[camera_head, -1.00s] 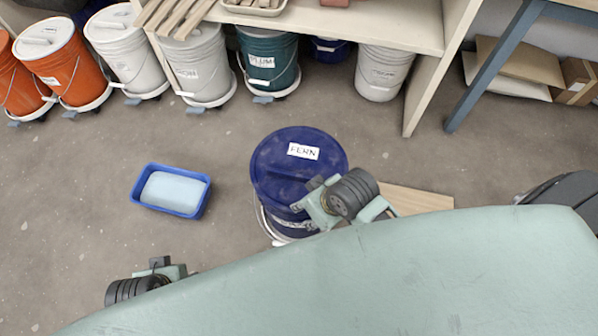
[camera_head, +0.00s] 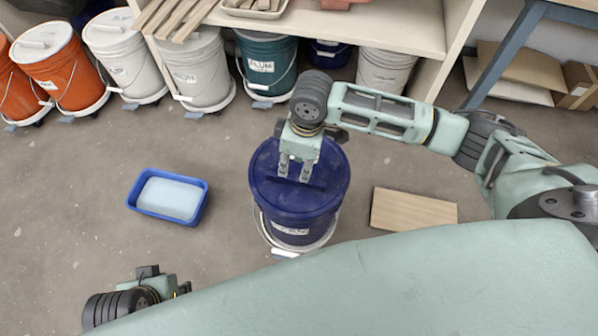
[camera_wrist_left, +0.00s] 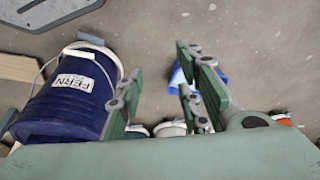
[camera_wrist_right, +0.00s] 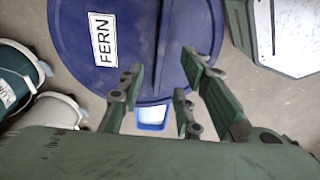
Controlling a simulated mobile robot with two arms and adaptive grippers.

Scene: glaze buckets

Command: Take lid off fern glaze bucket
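The dark blue fern bucket (camera_head: 296,230) stands on the floor with its blue lid (camera_head: 265,195) on top. In the right wrist view the lid (camera_wrist_right: 100,80) shows a white FERN label and a raised bar across it. My right gripper (camera_head: 295,177) points down over the lid, fingers apart on either side of the bar; whether they touch the lid is unclear. My left gripper (camera_head: 184,289) is low at the lower left, apart from the bucket. In the left wrist view its fingers (camera_wrist_left: 155,75) are open and empty beside the bucket (camera_wrist_left: 70,95).
A wooden board (camera_head: 413,209) lies on the floor to the right. Other buckets, including the plum one (camera_head: 264,65), line the shelf (camera_head: 395,28) behind. Floor between is clear.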

